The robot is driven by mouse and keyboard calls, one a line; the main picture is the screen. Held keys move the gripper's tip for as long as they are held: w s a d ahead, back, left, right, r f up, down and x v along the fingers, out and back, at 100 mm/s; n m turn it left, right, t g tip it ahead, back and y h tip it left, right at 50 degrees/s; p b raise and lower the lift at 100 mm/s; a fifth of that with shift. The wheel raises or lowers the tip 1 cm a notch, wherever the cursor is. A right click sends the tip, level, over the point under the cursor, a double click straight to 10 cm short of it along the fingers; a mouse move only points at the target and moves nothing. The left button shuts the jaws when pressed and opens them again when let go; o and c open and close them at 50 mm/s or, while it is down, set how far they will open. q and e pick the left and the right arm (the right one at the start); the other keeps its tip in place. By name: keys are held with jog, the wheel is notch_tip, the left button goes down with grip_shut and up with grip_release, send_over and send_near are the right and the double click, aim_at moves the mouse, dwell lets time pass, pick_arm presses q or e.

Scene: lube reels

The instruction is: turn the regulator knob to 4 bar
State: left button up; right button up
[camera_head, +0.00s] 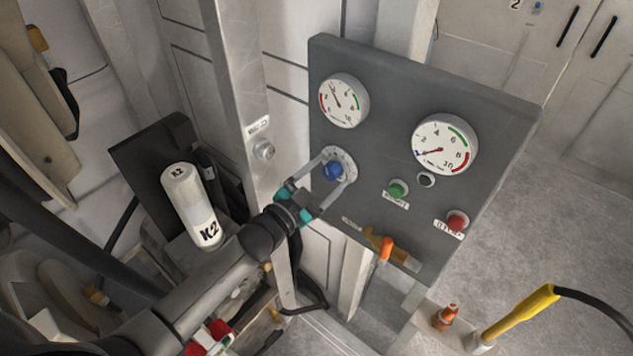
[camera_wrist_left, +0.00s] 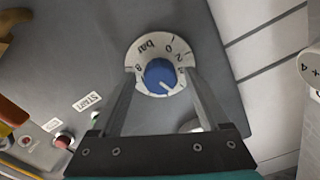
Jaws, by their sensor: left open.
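The blue regulator knob (camera_head: 331,171) sits on a round white scale on the grey panel (camera_head: 385,100). In the left wrist view the knob (camera_wrist_left: 160,76) shows a pale mark toward its lower right, and the scale (camera_wrist_left: 143,52) reads "bar", 0, 2 and 8; the rest is partly hidden. My left gripper (camera_head: 337,168) is open. Its two fingers stand on either side of the knob, with gaps visible in the wrist view. Whether the tips touch the scale I cannot tell. My right gripper is not in view.
Two gauges, left (camera_head: 343,100) and right (camera_head: 445,144), are above the knob. A green button (camera_head: 398,188), a red button (camera_head: 457,220) and an orange-handled lever (camera_head: 385,248) are nearby. A white K2 cylinder (camera_head: 190,205) stands beside my left arm.

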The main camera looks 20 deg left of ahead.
pick_arm(q)
jog(key=v, duration=1.5)
dwell(0.3)
jog(key=s+d+f+n+g+y, duration=0.2)
jog(key=s+f+n+g+y, duration=0.15)
jog(key=s+g, duration=0.4)
jog(key=s+d+f+n+g+y, duration=0.2)
jog(key=s+n+g+y, duration=0.15)
jog(key=s+g, duration=0.35)
notch_tip(320, 180, down, 27)
jog(key=s+h+b, duration=0.1)
jog(key=s+b, duration=0.1)
jog(key=b, duration=0.4)
jog(key=s+a+f+b, duration=0.1)
jog(key=s+f+b, duration=0.2)
jog(key=s+f, duration=0.5)
jog(key=s+a+f+g+b, duration=0.1)
jog(key=s+a+f+b, duration=0.1)
jog(key=s+f, duration=0.6)
notch_tip(320, 180, down, 5)
jog(key=shift+r+b, duration=0.15)
jog(key=shift+b, duration=0.25)
